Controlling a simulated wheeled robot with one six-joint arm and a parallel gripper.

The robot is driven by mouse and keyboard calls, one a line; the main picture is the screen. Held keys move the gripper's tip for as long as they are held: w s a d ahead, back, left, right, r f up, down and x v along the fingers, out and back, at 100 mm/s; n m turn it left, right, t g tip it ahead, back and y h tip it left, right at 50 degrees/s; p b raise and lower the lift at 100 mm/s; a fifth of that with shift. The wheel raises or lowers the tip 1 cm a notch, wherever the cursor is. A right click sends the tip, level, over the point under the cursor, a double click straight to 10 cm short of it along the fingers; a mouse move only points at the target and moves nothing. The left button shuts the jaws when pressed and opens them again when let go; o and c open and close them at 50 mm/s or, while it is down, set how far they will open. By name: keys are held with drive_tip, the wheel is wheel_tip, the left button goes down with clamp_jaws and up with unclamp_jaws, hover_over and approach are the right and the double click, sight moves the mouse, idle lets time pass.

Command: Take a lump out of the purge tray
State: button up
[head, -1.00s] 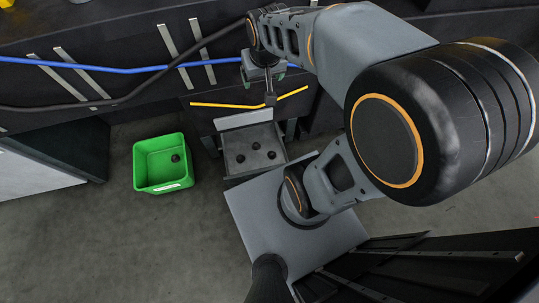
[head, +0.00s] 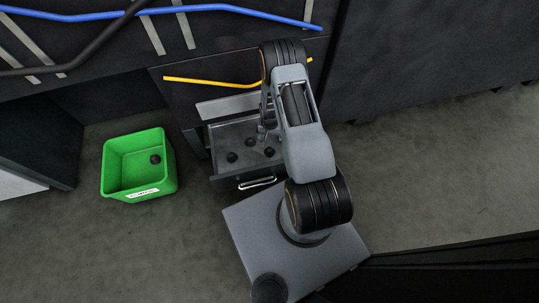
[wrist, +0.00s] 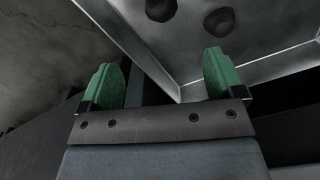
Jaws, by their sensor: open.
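The purge tray (head: 224,138) is a grey pulled-out drawer with a handle on its front. Dark round lumps lie in it: a left lump (head: 232,157), a middle lump (head: 250,142) and a right lump (head: 269,152). My gripper (head: 264,132) is over the tray's right part, its fingers partly hidden by my arm. In the wrist view, my gripper (wrist: 163,78) has its two green fingertips wide apart with nothing between them. The tray (wrist: 188,50) fills the top there, with two lumps beyond the fingertips, a left one (wrist: 160,9) and a right one (wrist: 220,22).
A green bin (head: 112,178) with one dark lump (head: 155,159) inside stands on the floor left of the tray. A yellow hose (head: 205,81) and a blue hose (head: 225,8) run behind the tray. Floor at the right is clear.

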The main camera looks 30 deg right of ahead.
sight(269, 149)
wheel_tip(269, 149, down, 8)
drive_tip(key=b, duration=0.2)
drive_tip(key=shift+s+f+b, duration=0.15)
drive_tip(key=shift+f+b, duration=0.1)
drive_tip(key=shift+b, duration=0.1)
drive_tip(key=shift+f+b, duration=1.55)
drive_tip(key=shift+f, duration=1.3)
drive_tip(key=shift+r, duration=0.1)
drive_tip(key=c, duration=1)
